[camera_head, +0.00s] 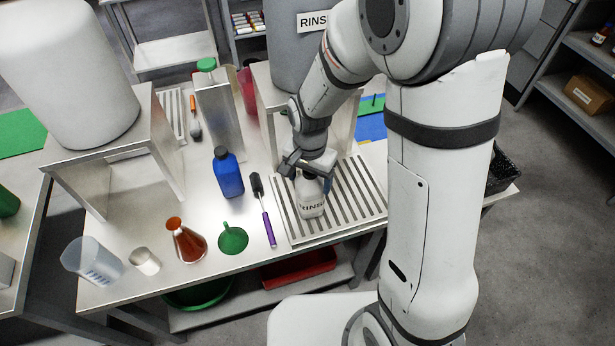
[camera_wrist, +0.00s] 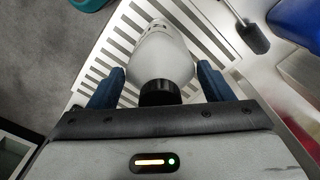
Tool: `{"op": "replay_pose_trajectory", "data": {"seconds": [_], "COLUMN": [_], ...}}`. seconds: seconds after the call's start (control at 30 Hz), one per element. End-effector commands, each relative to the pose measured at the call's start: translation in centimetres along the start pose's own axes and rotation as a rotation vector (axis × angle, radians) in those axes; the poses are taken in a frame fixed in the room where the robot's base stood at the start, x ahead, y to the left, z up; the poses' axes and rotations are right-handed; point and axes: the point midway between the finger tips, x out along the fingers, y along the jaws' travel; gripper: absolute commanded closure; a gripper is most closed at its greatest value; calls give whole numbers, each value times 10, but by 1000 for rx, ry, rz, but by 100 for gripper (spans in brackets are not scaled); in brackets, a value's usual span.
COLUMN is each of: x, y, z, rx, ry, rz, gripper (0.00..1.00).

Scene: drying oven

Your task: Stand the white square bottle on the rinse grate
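My gripper (camera_head: 308,172) is above the grate, around the bottle's top. In the wrist view, the white bottle (camera_wrist: 163,55) is between the two blue fingers of my gripper (camera_wrist: 160,88), with a visible gap on each side. The fingers are open and apart from it. The rinse grate (camera_wrist: 95,65) shows beneath. The bottle's base is partly hidden in the wrist view.
Left of the grate are a purple-handled brush (camera_head: 265,215), blue bottle (camera_head: 228,174), green funnel (camera_head: 232,238) and amber flask (camera_head: 186,241). A metal stand (camera_head: 262,95) with a grey tank (camera_head: 297,60) rises behind. The grate's right side is clear.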

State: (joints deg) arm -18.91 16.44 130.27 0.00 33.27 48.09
Motion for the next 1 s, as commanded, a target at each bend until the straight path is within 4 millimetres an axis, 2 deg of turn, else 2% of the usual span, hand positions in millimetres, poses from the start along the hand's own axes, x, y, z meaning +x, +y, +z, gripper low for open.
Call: {"op": "replay_pose_trajectory", "data": {"seconds": [0.03,0.23,0.57,0.67,1.0], "x": [0,0,-6,-18,-90], "y": [0,0,0,-1,-2], "z": [0,0,0,0,0], "rx": [0,-1,-1,-2,-2], "ry": [0,0,0,3,4], "rz": [0,0,0,-4,-4], "gripper": [22,6,6,6,6]}}
